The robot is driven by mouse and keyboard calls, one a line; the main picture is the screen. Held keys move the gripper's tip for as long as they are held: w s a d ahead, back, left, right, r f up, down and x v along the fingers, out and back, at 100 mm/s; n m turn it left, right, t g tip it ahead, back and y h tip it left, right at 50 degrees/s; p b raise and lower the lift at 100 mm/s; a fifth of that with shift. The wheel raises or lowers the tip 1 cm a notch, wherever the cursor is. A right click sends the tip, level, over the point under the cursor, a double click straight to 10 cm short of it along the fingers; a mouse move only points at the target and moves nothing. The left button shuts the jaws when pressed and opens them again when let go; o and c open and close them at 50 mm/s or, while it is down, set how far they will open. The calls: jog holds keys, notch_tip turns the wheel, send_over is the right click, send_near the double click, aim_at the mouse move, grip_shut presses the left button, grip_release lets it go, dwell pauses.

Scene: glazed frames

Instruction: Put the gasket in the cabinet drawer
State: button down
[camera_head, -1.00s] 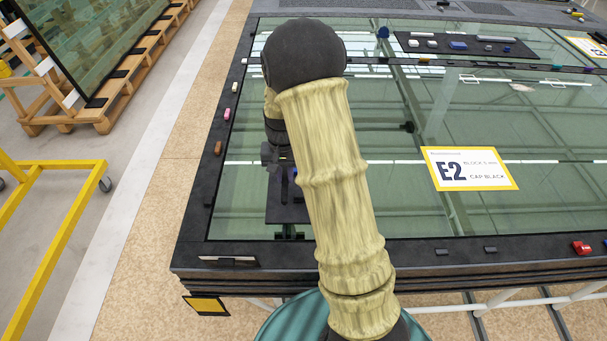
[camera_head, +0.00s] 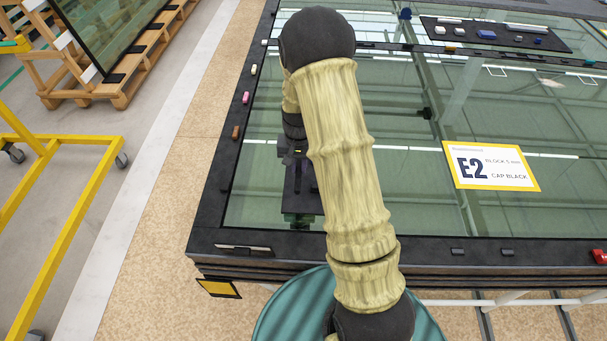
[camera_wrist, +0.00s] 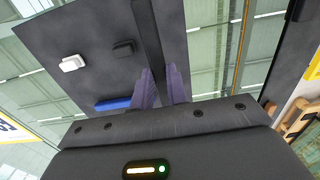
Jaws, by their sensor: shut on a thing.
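A long black strip, which looks like the gasket (camera_wrist: 147,32), runs up from between the two purple fingers of my gripper (camera_wrist: 161,84) in the wrist view. The gripper is shut on it. The strip lies across the dark mat in that view; whether it touches the mat I cannot tell. In the head view my arm hides most of the gripper and the strip. The cabinet drawer is not in view.
The glass-topped table (camera_head: 400,215) bears an E2 card (camera_head: 490,165). A yellow trolley frame (camera_head: 75,215) and wooden rack (camera_head: 85,95) stand left; a floor strip (camera_head: 185,150) is clear.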

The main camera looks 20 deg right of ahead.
aim_at(299, 177)
jog(key=shift+s+d+f, duration=0.1)
jog(key=shift+d+f, duration=0.1)
jog(key=shift+f, duration=0.5)
jog(key=shift+s+a, duration=0.1)
notch_tip(299, 177, down, 3)
jog(key=shift+a+f+p, duration=0.15)
jog(key=shift+p, duration=0.65)
jog(key=shift+f, duration=0.45)
jog(key=shift+f, duration=0.2)
jog(key=c, duration=1.4)
grip_release()
jog(key=shift+r, duration=0.1)
